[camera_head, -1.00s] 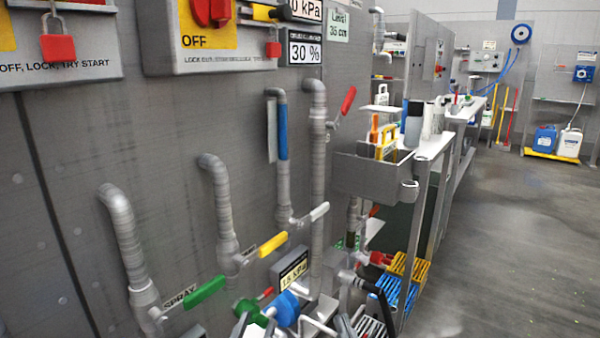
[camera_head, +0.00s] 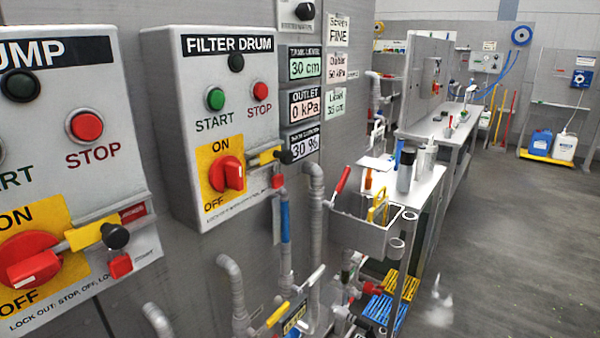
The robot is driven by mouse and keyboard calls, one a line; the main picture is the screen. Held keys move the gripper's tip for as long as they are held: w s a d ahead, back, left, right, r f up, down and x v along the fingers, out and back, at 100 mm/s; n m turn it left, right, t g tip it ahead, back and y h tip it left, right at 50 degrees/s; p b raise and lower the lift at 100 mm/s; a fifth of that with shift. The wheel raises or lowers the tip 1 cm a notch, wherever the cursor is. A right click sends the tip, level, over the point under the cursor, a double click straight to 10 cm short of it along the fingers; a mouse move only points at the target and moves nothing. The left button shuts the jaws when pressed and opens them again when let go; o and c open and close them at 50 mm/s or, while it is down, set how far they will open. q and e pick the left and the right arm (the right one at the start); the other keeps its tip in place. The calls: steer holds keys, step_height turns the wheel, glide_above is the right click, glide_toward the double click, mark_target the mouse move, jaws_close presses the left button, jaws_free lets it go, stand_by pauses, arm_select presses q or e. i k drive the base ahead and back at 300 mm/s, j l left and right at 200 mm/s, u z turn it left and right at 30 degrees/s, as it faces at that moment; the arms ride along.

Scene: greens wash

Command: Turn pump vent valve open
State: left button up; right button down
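Several lever valves sit on the grey wall pipes, and I cannot tell which one is the pump vent valve. A red lever (camera_head: 343,180) slants up at the right-hand pipe. A blue lever (camera_head: 285,222) hangs upright along its pipe. A white lever (camera_head: 312,278) and a yellow lever (camera_head: 277,316) slant up to the right near the bottom edge. The pump panel (camera_head: 75,165) is cut off at the left; its red rotary switch (camera_head: 33,264) is below the STOP button (camera_head: 87,126). Neither of my grippers can be made out.
The filter drum panel (camera_head: 212,130) juts from the wall at centre left. A grey bin (camera_head: 365,234) with tools and a bench (camera_head: 425,185) with bottles stand right of the pipes. Yellow and blue racks (camera_head: 380,308) lie low. The floor (camera_head: 510,240) at right is mostly clear.

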mark_target(313, 278)
steer(key=u, duration=1.05)
steer(key=l+u, duration=0.85)
steer(key=l, duration=0.2)
steer(key=k+l+u, duration=0.15)
steer(key=l+u, duration=0.3)
steer(key=k+l+u, duration=0.2)
steer(key=l+u, duration=0.2)
